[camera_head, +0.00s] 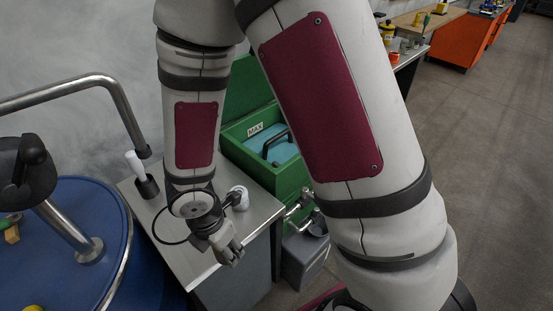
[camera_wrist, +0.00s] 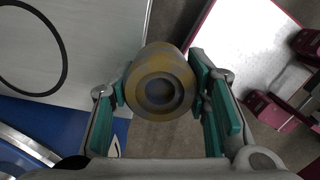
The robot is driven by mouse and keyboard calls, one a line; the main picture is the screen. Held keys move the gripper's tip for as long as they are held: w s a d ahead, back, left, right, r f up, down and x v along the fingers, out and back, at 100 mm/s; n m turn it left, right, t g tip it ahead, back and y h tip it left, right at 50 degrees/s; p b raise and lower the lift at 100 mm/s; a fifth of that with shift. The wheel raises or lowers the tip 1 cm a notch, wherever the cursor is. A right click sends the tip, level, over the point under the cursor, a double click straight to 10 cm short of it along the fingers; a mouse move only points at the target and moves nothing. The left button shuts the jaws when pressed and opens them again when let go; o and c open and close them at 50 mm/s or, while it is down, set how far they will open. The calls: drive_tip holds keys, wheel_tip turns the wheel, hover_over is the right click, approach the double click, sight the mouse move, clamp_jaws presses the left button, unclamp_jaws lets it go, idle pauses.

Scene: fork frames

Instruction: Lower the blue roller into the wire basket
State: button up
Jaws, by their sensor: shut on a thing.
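My gripper (camera_head: 229,250) hangs over the front edge of the grey metal table, at the lower middle of the head view. In the wrist view its two teal-padded fingers are shut on a round cylinder (camera_wrist: 160,60), seen end-on. The cylinder looks dull yellow and grey, with a dark round recess in its end. No blue shows on it, so I cannot tell whether it is the blue roller. Its far side is hidden. I cannot make out a wire basket in either view.
The metal table (camera_head: 185,262) holds a white-handled tool (camera_head: 135,163) in a black holder and a white round item (camera_head: 239,195). A green box (camera_head: 243,162) stands behind. A blue drum (camera_head: 75,205) with a metal rail is left. Open floor lies right.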

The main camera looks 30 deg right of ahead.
drive_tip(key=shift+w, duration=0.1)
drive_tip(key=w+d+r+b, duration=0.1)
drive_tip(key=w+d+r, duration=0.1)
drive_tip(key=w+d, duration=1.2)
drive_tip(key=w+d+r+b, duration=0.1)
drive_tip(key=w+d+r, duration=0.2)
drive_tip(key=w+d, duration=1.1)
drive_tip(key=shift+w+d+r, duration=0.25)
drive_tip(key=shift+d+r, duration=0.05)
drive_tip(key=shift+d, duration=2.6)
drive_tip(key=shift+f, duration=0.15)
drive_tip(key=shift+f+b, duration=2.1)
drive_tip(key=shift+f, duration=4.3)
drive_tip(key=shift+f, duration=0.25)
